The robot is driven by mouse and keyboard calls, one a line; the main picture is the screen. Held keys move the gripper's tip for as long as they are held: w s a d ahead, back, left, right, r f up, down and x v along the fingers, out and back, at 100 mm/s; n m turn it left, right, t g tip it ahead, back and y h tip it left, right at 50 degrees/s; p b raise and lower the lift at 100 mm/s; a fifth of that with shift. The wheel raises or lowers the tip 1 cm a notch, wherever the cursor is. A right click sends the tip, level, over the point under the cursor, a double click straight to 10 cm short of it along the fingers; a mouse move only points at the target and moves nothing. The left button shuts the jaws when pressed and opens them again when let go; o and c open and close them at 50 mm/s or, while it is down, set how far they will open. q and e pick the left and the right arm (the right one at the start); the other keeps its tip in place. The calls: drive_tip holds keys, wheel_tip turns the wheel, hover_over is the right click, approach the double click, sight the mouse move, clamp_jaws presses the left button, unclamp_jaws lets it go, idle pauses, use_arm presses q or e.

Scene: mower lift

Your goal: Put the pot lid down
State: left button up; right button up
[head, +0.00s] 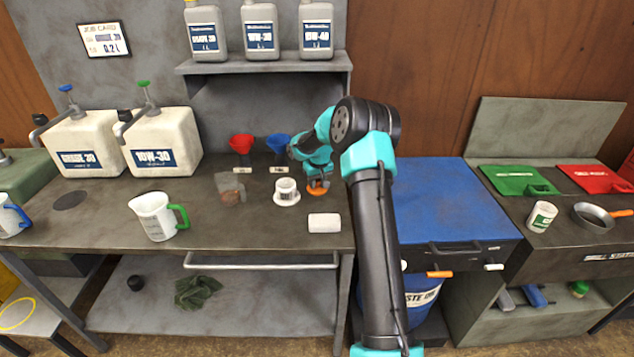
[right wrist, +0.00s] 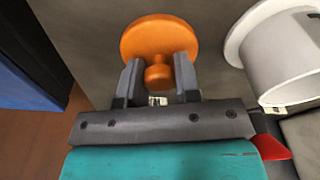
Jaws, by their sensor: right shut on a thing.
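The orange pot lid (head: 319,193) is at the right end of the grey workbench, just right of the white pot (head: 286,187) on its white base. In the right wrist view the lid (right wrist: 158,36) is a round disc with a knob. My right gripper (head: 317,182) is shut on this knob, with one finger on each side; its fingers also show in the right wrist view (right wrist: 158,78). The lid is close to the bench top; I cannot tell whether it touches. The white pot (right wrist: 288,60) stands beside it, apart from the lid. My left gripper is not in view.
A white roll (head: 324,223) lies in front of the lid. Red (head: 241,144) and blue (head: 278,143) funnels stand behind the pot. A clear beaker (head: 230,187) and a white jug (head: 155,215) stand to the left. A blue-topped cabinet (head: 450,205) adjoins at right.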

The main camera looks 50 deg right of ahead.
sight(319, 190)
drive_tip(key=shift+f, duration=0.15)
drive_tip(key=o, duration=0.9)
wheel_tip(319, 190, up, 12)
drive_tip(key=s, duration=0.1)
drive_tip(key=shift+s+a, duration=0.3)
drive_tip(key=shift+a, duration=0.05)
